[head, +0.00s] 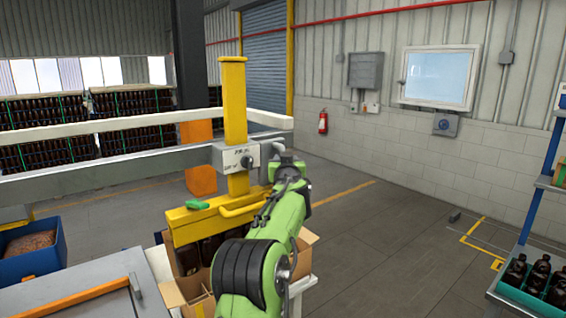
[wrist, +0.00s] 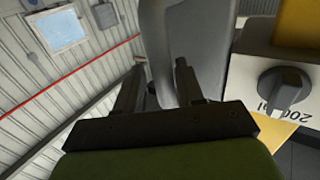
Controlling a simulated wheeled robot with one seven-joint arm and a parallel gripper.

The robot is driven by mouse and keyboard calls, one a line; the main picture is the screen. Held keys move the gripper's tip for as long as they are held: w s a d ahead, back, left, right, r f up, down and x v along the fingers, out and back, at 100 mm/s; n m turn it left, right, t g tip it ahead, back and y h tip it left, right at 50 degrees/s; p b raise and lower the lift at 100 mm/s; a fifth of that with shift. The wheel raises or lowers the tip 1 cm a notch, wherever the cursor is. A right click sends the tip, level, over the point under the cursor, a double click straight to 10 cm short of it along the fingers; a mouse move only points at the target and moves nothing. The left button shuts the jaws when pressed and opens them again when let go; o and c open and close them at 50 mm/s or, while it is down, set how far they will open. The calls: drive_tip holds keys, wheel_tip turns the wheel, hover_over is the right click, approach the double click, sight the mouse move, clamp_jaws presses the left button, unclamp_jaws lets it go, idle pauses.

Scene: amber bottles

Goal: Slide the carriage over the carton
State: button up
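The carriage is a yellow upright (head: 234,105) with a grey control box (head: 236,157) on the grey rail, and a yellow crossbar with a curved yellow handle (head: 243,209) below. My gripper (head: 290,166) is beside the rail, right of the control box. In the wrist view its two dark fingers (wrist: 157,84) are apart, with a grey surface behind and between them; contact cannot be told. The box's black knob (wrist: 284,88) is at right there.
The grey rail (head: 100,171) and a white beam (head: 100,125) run across at left. A blue bin (head: 30,265) and grey bench (head: 80,285) are at lower left. A blue shelf with bottles (head: 538,278) is at right. Floor between is mostly clear.

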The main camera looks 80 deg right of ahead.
drive_tip(key=shift+d+f, duration=0.1)
drive_tip(key=shift+d, duration=0.1)
drive_tip(key=shift+a, duration=0.25)
drive_tip(key=s+a+b, duration=0.1)
drive_tip(key=a+b, duration=0.1)
drive_tip(key=a, duration=0.3)
drive_tip(key=s+a+b, duration=0.1)
drive_tip(key=a+b, duration=0.1)
drive_tip(key=a, duration=0.3)
drive_tip(key=s+a+b, duration=0.1)
drive_tip(key=a+b, duration=0.2)
drive_tip(key=a, duration=0.2)
